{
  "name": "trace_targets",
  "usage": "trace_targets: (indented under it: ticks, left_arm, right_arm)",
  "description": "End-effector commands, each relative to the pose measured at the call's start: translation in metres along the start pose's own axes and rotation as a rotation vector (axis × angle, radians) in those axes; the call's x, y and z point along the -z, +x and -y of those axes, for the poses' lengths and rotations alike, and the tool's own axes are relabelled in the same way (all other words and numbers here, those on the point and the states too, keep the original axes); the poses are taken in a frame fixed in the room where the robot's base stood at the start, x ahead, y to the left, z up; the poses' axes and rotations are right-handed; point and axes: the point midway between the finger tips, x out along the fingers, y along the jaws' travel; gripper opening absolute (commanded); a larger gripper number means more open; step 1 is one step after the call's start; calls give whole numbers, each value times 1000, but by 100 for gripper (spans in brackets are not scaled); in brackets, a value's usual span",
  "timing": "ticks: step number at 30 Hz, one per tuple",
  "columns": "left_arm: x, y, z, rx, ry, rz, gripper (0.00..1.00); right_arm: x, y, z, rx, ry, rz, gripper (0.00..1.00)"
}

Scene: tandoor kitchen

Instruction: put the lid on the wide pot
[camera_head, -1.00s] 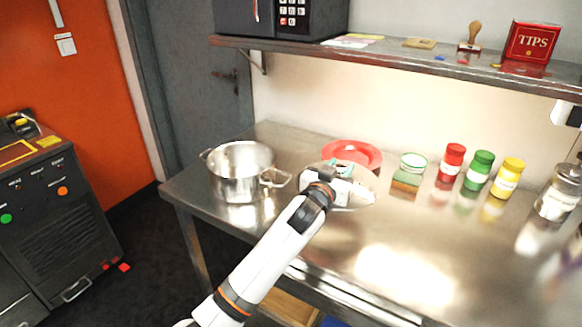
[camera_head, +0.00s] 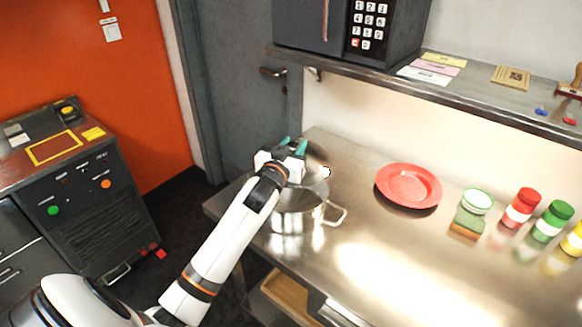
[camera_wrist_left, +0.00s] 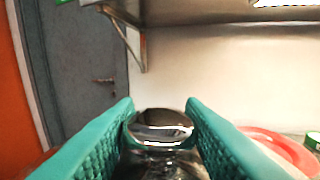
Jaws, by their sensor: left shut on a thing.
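The wide pot (camera_head: 292,221) is a shiny steel pot with side handles, standing near the left end of the steel counter. My left gripper (camera_head: 293,149) is above the pot and hides part of its far rim. Its green fingers are shut on the lid (camera_head: 314,168), a shiny metal lid. In the left wrist view the lid's round knob (camera_wrist_left: 162,126) sits between the two fingers, with the lid's surface just below. The lid is over the pot's opening, towards its far side. I cannot tell whether it touches the rim. My right gripper is not in view.
A red plate (camera_head: 408,186) lies to the right of the pot. A shelf (camera_head: 440,98) with a microwave hangs above the counter. The counter's front middle is clear.

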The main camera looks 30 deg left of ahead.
Motion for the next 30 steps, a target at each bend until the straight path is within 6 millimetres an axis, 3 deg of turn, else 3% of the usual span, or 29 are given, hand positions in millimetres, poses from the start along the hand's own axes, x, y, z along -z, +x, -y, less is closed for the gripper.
trace_targets:
  ticks: [13,30]
  left_arm:
    - [56,0,0,-1,-1,1,7]
    - [70,0,1,1,-1,4,7]
  right_arm:
    - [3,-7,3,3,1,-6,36]
    - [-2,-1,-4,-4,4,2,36]
